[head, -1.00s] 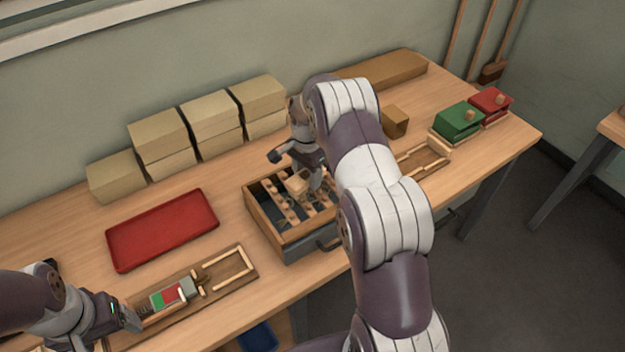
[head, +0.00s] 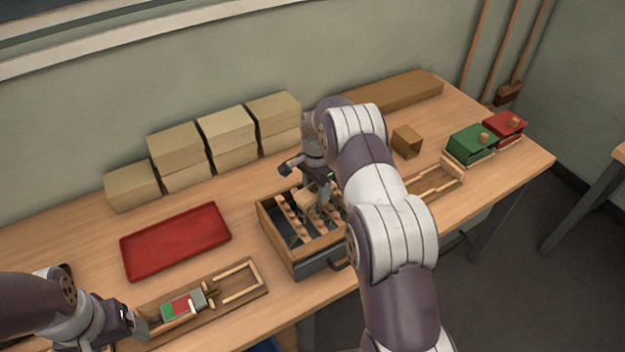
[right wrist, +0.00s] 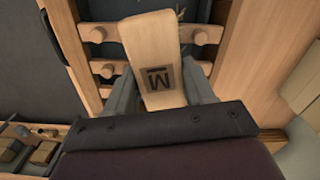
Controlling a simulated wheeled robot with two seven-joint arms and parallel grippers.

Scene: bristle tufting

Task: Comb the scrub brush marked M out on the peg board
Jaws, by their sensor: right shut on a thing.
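The scrub brush marked M (right wrist: 152,55) is a pale wooden block with a dark M, plain in the right wrist view. My right gripper (right wrist: 165,92) is shut on it, one finger on each side. In the head view the brush (head: 304,196) is over the peg board (head: 324,229), whose rows of wooden pegs lie in a grey-fronted wooden box.
The fixture (head: 252,289) holds a green, red and grey piece (head: 181,305). An empty red tray (head: 176,241) lies behind it. Tan boxes (head: 176,145) stand along the wall. Green (head: 470,144) and red (head: 505,127) boxes are at the right, near a wooden cradle (head: 437,183).

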